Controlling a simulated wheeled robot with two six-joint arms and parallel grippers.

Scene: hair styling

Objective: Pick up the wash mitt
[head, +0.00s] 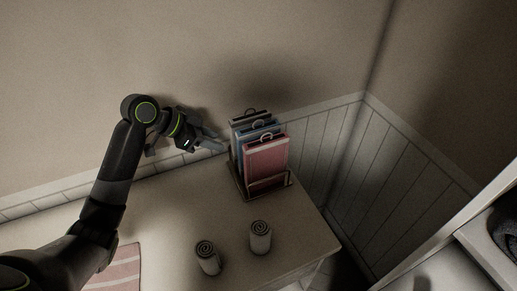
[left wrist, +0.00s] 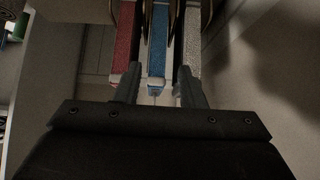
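A dark rack (head: 240,192) on the counter holds upright flat cloth pieces with loops on top: a red one (head: 266,160), a blue one (head: 246,133) and a pale grey one behind. I cannot tell for sure which is the wash mitt. My left gripper (head: 218,143) is open and empty, just left of the rack, pointing at its side. In the left wrist view, the blue piece (left wrist: 158,45) lines up between the fingers, with the red piece (left wrist: 125,45) to the left and the pale piece (left wrist: 193,50) to the right. My right gripper is out of view.
Two rolled towels stand on the counter (head: 170,205) in front of the rack, one left (head: 208,262) and one right (head: 260,242). A pink striped cloth (head: 118,270) lies at the front left. The wall is close behind.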

